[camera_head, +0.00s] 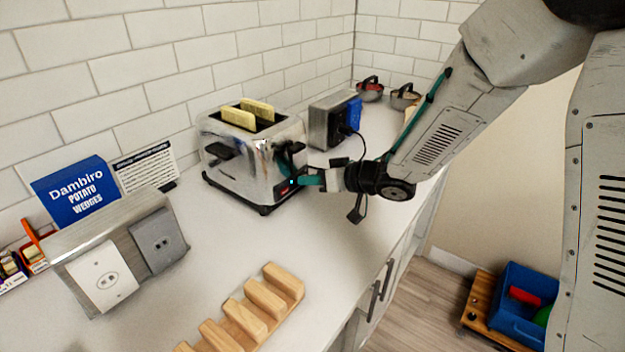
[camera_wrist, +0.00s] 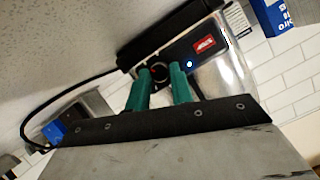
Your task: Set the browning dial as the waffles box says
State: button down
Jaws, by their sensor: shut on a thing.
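A chrome toaster (camera_head: 245,160) with two yellow slices in its slots stands on the counter by the tiled wall. In the wrist view its end panel (camera_wrist: 207,52) shows a red label, a lit blue-white spot and a dark round dial (camera_wrist: 158,68). My gripper (camera_head: 301,181) reaches the panel from the right. Its green fingers (camera_wrist: 161,78) are shut on the dial, one on each side. The dial's markings are not readable. A blue box (camera_head: 75,192) at left reads "Dambiro Potato Wedges"; I see no box with waffles written on it.
A white card (camera_head: 146,167) with small print stands beside the blue box. A socket unit (camera_head: 122,250), a wooden rack (camera_head: 250,310) and a grey box (camera_head: 325,125) with a cable share the counter. Two bowls stand at the back. The middle counter is clear.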

jog(key=shift+m, duration=0.4)
jog(key=c, duration=1.2)
grip_release()
jog(key=shift+c, duration=0.2)
jog(key=shift+d, duration=0.1)
jog(key=v, duration=0.7)
jog(key=shift+d+r, duration=0.1)
jog(key=shift+d, duration=0.25)
